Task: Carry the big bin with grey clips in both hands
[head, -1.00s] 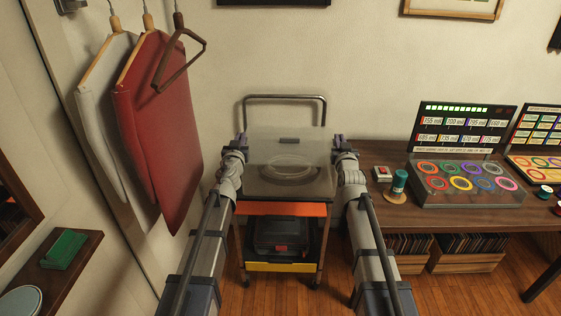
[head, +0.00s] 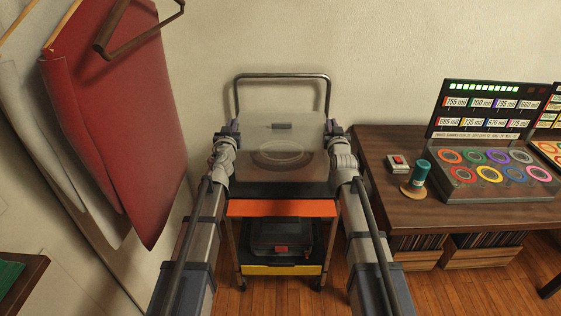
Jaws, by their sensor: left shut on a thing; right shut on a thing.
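The big bin (head: 296,132) is a see-through, greyish box seen from above, with a round shape showing through it and a small dark piece near its far side. My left gripper (head: 230,129) is shut on its left side and my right gripper (head: 334,130) is shut on its right side. The bin looks level between them. The grey clips cannot be made out. The bin is over the cart (head: 282,208); I cannot tell whether it touches the cart's top.
The cart has a metal handle (head: 282,76) at the back and a black case (head: 280,238) on its lower shelf. A wooden table (head: 385,195) stands close on the right, bearing a teal spool (head: 419,174) and a ring display (head: 490,190). A red garment (head: 125,120) hangs on the left.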

